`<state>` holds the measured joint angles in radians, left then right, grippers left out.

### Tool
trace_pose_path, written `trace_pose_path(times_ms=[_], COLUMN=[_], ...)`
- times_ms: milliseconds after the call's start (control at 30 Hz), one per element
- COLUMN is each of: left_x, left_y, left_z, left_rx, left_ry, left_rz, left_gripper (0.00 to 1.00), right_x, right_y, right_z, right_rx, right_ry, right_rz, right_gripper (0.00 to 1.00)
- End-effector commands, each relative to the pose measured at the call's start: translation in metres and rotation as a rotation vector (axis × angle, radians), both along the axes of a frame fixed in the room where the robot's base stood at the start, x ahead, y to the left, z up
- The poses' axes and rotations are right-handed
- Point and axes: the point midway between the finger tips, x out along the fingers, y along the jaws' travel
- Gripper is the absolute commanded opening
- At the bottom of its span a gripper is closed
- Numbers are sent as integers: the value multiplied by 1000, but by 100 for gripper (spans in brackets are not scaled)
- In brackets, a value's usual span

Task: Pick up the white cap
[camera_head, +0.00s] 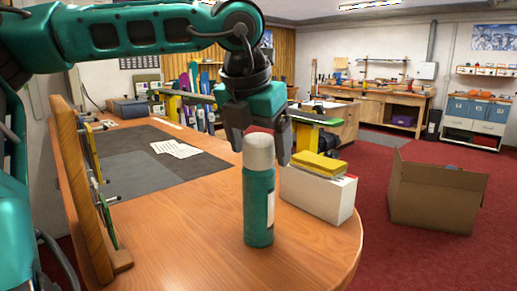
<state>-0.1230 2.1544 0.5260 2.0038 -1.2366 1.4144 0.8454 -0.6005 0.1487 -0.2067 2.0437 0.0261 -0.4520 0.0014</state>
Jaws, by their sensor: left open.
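The white cap (258,151) sits on top of an upright teal bottle (258,215) with a pale label on its right side. The bottle stands near the front end of the wooden table (185,245). My left gripper (262,146) is open and points down, with its dark fingers on either side of the cap. The cap shows in front of the gripper's right finger, and I cannot tell whether either finger touches it. My right gripper is not in view.
A white box (318,192) with yellow items (318,165) on top stands just right of the bottle. A wooden rack (78,190) stands at the table's left edge. Papers (176,149) lie on a dark mat (135,170). An open cardboard box (434,200) sits on the red floor.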

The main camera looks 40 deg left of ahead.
Motion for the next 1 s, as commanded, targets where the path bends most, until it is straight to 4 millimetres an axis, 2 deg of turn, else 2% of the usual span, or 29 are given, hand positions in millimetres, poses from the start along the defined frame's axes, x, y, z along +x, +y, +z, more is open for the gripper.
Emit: trace_pose_path(times_ms=[133,733,1000], left_x=[0,0,0], left_y=[0,0,0], left_z=[0,1,5], left_rx=[0,1,2], left_ry=[0,0,-1], left_rz=[0,0,2], left_gripper=[83,26,26], right_x=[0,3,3], right_y=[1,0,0], right_z=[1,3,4], right_rx=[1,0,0], right_ry=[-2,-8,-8], right_rz=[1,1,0], right_gripper=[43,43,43])
